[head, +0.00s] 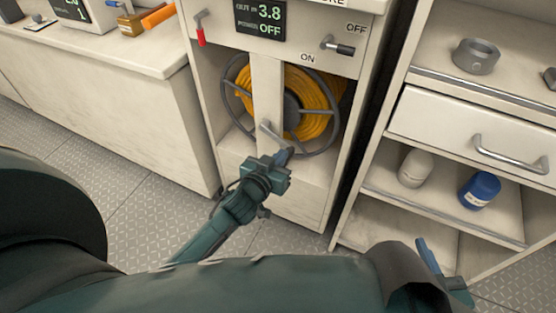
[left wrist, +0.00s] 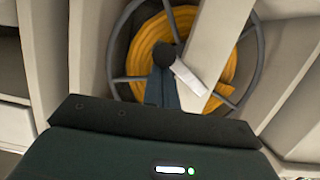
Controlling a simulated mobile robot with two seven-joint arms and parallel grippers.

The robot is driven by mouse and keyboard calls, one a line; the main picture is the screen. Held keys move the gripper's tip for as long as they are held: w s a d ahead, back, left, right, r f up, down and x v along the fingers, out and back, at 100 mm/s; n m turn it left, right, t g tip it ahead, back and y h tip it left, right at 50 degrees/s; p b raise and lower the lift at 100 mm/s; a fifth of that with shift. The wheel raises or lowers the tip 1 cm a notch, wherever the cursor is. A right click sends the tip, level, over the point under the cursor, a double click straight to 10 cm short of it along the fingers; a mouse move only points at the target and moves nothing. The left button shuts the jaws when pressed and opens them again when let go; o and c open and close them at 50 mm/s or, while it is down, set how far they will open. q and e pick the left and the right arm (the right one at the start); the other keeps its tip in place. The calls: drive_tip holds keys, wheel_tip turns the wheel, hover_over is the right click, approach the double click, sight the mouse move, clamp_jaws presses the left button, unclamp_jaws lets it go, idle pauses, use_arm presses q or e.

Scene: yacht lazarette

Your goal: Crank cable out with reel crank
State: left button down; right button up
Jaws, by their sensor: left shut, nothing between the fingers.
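The reel (head: 318,82) of yellow cable sits in the cabinet's open bay, behind a pale upright post (head: 267,85). The grey reel crank (head: 271,132) is low on the post; its arm shows pale in the left wrist view (left wrist: 190,78), with a dark knob (left wrist: 166,56) at its end. My left gripper (head: 284,154) is at the crank, its blue fingers (left wrist: 161,88) shut and empty, their tips overlapping the knob in view. I cannot tell whether they touch it. The display (head: 262,20) reads OUT 3.8, POWER OFF. My right gripper (head: 430,258) is low at right, partly hidden.
At right, shelves hold a white jar (head: 415,168) and a blue jar (head: 480,190) below a drawer (head: 480,130). A counter (head: 110,50) stands left.

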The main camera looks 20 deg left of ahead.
use_arm(q)
drive_tip(key=shift+a+f+m, duration=0.1)
drive_tip(key=shift+f+m, duration=0.2)
drive_tip(key=shift+f, duration=0.15)
drive_tip(key=shift+a+f, duration=0.35)
drive_tip(key=shift+f, duration=0.5)
use_arm(e)
drive_tip(key=shift+s+a, duration=0.1)
drive_tip(key=shift+s, duration=0.25)
use_arm(q)
drive_tip(key=shift+f, duration=0.1)
use_arm(e)
drive_tip(key=shift+r, duration=0.1)
